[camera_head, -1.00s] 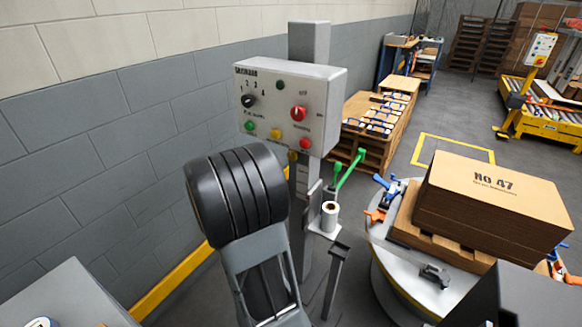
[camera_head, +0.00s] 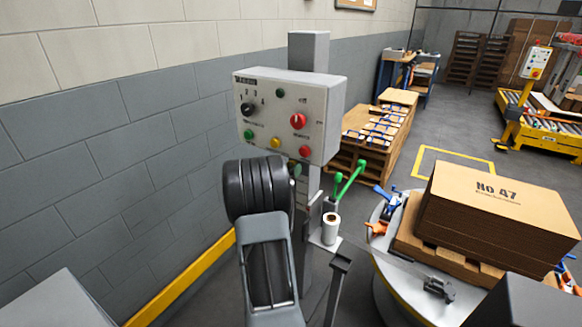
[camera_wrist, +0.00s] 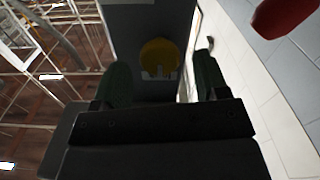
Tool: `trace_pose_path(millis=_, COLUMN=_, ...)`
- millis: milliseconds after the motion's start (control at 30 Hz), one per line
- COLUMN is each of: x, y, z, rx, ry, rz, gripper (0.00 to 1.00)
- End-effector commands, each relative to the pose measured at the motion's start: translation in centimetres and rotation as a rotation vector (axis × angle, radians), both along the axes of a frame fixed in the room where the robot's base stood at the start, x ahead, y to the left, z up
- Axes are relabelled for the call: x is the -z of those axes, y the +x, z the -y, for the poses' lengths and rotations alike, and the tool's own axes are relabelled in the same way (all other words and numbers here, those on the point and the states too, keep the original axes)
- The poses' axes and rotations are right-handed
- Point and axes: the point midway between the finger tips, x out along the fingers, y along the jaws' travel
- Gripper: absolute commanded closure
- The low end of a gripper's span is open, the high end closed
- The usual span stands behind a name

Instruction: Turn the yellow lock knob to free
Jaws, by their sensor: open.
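The yellow lock knob (camera_wrist: 158,56) is round and sits on a dark grey column (camera_wrist: 150,20) in the wrist view. My gripper (camera_wrist: 160,72) is open, with its two dark fingers on either side of the knob in that view. The fingers look apart from the knob, and I cannot tell how deep they reach around it. In the head view my dark arm covers the gripper.
The control box (camera_head: 280,105) with a red knob (camera_head: 298,121), black selector (camera_head: 247,109) and several buttons is just above my arm. A white roll (camera_head: 330,228) and green handles (camera_head: 350,175) stand to the right. A pallet of brown blanks (camera_head: 495,215) is further right.

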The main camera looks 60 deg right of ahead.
Motion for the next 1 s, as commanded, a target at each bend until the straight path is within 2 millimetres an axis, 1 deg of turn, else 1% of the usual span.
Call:
trace_pose_path(millis=100, x=0.0, y=0.0, z=1.3, rx=0.000, ry=0.000, rz=0.001, gripper=0.33)
trace_pose_path(millis=200, x=0.0, y=0.0, z=1.9, rx=0.000, ry=-0.001, rz=0.000, gripper=0.33)
trace_pose_path(millis=367, x=0.0, y=0.0, z=2.3, rx=-0.002, ry=0.000, rz=0.000, gripper=0.33)
trace_pose_path(millis=600, x=0.0, y=0.0, z=2.4, rx=-0.002, ry=0.000, rz=0.000, gripper=0.33)
trace_pose_path(millis=667, x=0.0, y=0.0, z=2.4, rx=-0.002, ry=0.000, rz=0.000, gripper=0.38)
trace_pose_path(millis=1000, x=0.0, y=0.0, z=2.3, rx=-0.002, ry=0.000, rz=0.000, gripper=0.70)
